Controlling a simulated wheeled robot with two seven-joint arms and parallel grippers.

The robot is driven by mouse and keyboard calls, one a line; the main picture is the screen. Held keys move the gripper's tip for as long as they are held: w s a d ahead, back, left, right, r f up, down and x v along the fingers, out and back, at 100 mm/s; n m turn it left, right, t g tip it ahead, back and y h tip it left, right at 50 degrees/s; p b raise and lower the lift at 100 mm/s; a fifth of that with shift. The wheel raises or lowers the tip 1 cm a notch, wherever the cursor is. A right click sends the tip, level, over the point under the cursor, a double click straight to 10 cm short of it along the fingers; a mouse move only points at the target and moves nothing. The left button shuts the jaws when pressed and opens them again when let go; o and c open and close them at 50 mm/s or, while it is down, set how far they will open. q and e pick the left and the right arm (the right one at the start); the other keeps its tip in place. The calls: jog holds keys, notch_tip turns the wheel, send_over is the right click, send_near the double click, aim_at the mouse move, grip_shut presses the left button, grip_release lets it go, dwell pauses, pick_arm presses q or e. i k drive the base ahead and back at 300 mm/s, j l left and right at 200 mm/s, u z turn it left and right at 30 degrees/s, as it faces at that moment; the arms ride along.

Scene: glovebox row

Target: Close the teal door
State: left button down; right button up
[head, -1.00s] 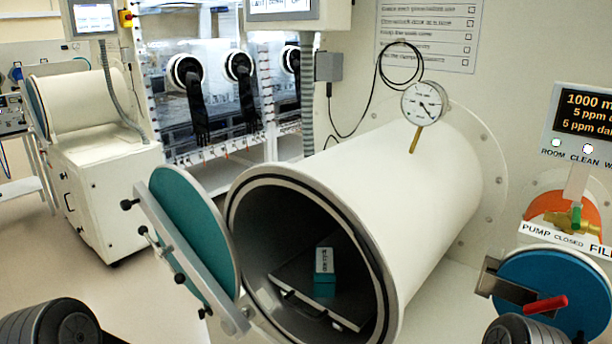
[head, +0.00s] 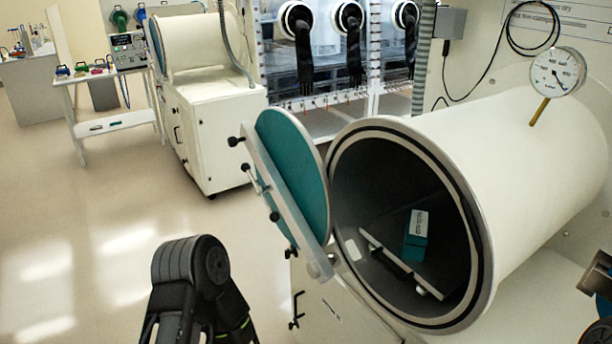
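The teal door (head: 294,165) is round, with a grey crossbar and black knobs on its outer side. It stands swung open at the left of the large white antechamber cylinder (head: 540,165). The cylinder's round mouth is uncovered, and a dark interior shows. Inside, a teal and white box (head: 416,236) sits on a sliding tray (head: 385,258). A black joint of my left arm shows at the bottom, left of and apart from the door; its gripper is not visible. Only a small piece of my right arm shows at the lower right corner.
A pressure gauge (head: 557,72) stands on the cylinder. Behind are a glovebox window with black gloves (head: 303,55) and a second white antechamber on a cabinet (head: 212,130). A side table (head: 100,75) stands farther back. The floor (head: 90,210) left of the door is clear.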

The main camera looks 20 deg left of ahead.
aim_at(284, 156)
jog(key=j+z, duration=0.25)
jog(key=z, duration=0.15)
jog(key=i+j+z, duration=0.1)
jog(key=j+z, duration=0.45)
jog(key=z, duration=0.2)
jog(key=j, duration=0.85)
jog(key=j+u, duration=0.15)
jog(key=u, duration=0.25)
jog(key=i+j+u, duration=0.1)
jog(key=u, duration=0.25)
jog(key=i+j+u, duration=0.1)
jog(key=u, duration=0.3)
